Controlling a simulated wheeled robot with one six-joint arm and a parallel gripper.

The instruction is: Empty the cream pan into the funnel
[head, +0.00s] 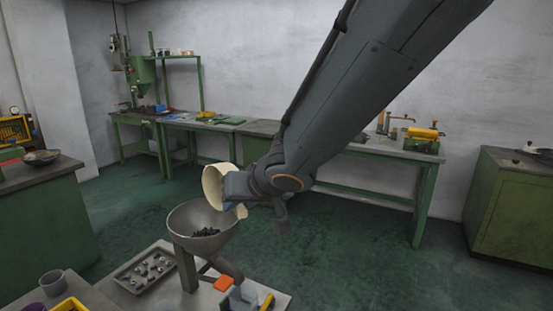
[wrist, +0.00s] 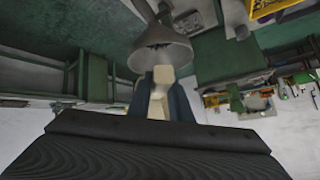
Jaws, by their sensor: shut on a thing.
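The cream pan (head: 213,186) is tipped steeply on its side, above the rim of the grey metal funnel (head: 186,220) in the head view. Dark small pieces (head: 206,232) lie in the funnel's bowl. My gripper (head: 236,190) is shut on the pan, at the funnel's upper right, and hides part of it. In the wrist view, the pan's cream part (wrist: 161,76) shows between the fingers of my gripper (wrist: 160,100), with the funnel (wrist: 160,52) beyond it. The inside of the pan is hidden, so I cannot tell whether pieces remain in it.
A tray (head: 128,275) of small metal parts lies left of the funnel stand. A grey cup (head: 53,282) and a yellow bin (head: 68,305) are at the lower left. An orange block (head: 223,283) is near the stand's base. Green benches (head: 240,126) line the back wall.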

